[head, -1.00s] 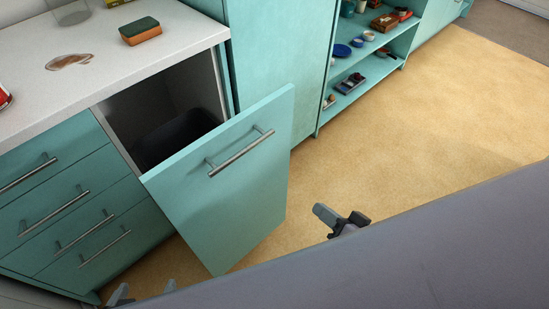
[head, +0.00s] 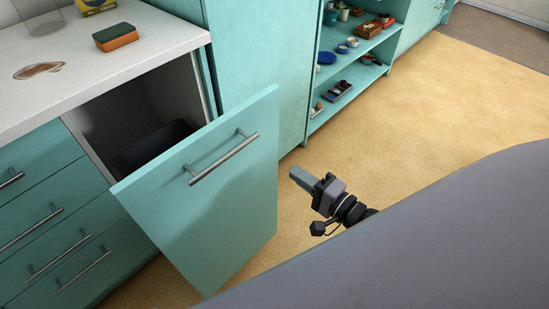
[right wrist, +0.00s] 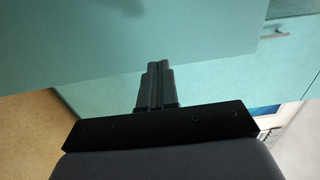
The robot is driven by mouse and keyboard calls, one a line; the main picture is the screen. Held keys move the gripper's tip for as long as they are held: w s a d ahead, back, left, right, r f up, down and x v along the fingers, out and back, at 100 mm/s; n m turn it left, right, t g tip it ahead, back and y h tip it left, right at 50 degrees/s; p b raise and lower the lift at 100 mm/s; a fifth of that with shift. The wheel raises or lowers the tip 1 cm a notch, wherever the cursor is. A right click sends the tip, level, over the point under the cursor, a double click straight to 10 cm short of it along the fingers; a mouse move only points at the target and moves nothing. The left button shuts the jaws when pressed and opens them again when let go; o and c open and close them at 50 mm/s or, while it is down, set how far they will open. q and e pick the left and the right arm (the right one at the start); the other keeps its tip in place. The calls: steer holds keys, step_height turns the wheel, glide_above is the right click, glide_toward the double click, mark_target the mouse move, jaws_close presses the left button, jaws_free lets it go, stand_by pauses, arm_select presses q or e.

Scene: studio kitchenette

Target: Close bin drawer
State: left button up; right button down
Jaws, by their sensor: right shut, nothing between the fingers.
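The bin drawer (head: 212,222) is pulled out from the counter, with its teal front and metal bar handle (head: 222,160) facing me. A dark bin (head: 150,146) shows in the opening behind the front. My right gripper (head: 296,174) is to the right of the drawer front, apart from it in the head view, and shut with nothing held. In the right wrist view the shut fingers (right wrist: 155,68) point toward a teal panel (right wrist: 140,35); whether they touch it I cannot tell. My left gripper is out of view.
A sponge (head: 115,37) and a brown stain (head: 40,70) are on the white counter (head: 70,60). Other closed drawers (head: 40,215) are to the left. An open shelf (head: 335,100) with small items stands behind. The yellow floor (head: 440,110) to the right is clear.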

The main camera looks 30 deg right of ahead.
mark_target(266, 152)
arm_select(q)
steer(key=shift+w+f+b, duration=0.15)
steer(key=shift+b, duration=0.15)
arm_select(e)
steer(key=x, duration=0.8)
steer(key=shift+w+a+f, duration=0.1)
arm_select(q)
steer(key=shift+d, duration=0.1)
